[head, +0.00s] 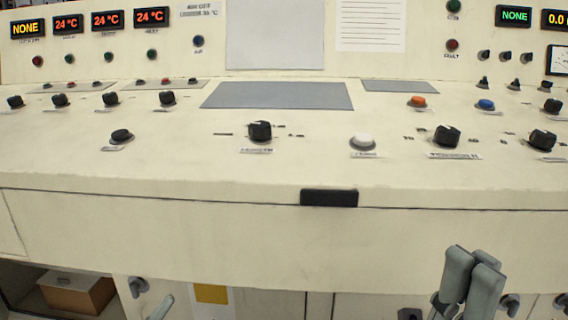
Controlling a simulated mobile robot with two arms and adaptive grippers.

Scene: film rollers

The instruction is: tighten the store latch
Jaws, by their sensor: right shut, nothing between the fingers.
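Several dark latches sit on the cabinet fronts under the console; I cannot tell which is the store latch. One dark latch (138,287) is at the lower left, beside an open compartment. Another latch (510,304) is at the lower right, just right of my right gripper (472,258). My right gripper points up in front of the cabinet, its grey fingers shut together and empty. It hides part of the front behind it. A grey tip, probably my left gripper (160,307), shows at the bottom edge near the left latch; most of it is out of frame.
The cream console (270,185) spans the view, with knobs, buttons and displays. A black block (329,198) sits on its front edge. A cardboard box (78,293) stands in the open compartment at lower left. A yellow label (211,293) is on the cabinet front.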

